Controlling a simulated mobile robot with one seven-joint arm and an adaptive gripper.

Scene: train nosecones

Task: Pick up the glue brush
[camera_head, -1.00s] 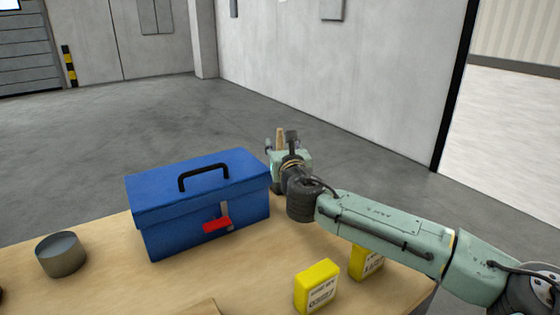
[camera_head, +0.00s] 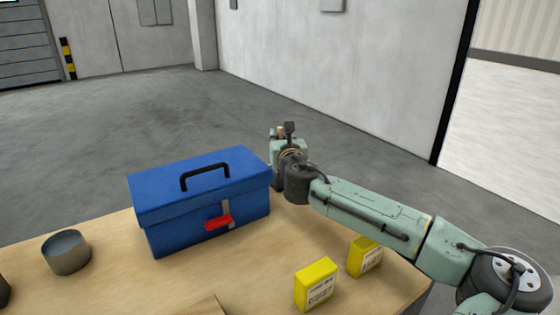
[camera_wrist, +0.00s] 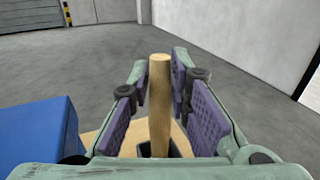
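The glue brush shows as a round, light wooden handle (camera_wrist: 159,105) standing upright in the wrist view. Its lower end goes into a small dark holder (camera_wrist: 175,148), so its bristles are hidden. In the head view my gripper (camera_head: 284,136) is behind the right end of the toolbox, and only a bit of the handle (camera_head: 279,130) shows there.
A blue toolbox (camera_head: 165,205) with a black handle stands left of my gripper on the wooden table (camera_head: 110,280). Two yellow boxes (camera_head: 317,283) (camera_head: 362,258) stand near the right front edge. A grey round tin (camera_head: 66,252) is at the left. Open floor lies behind the table.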

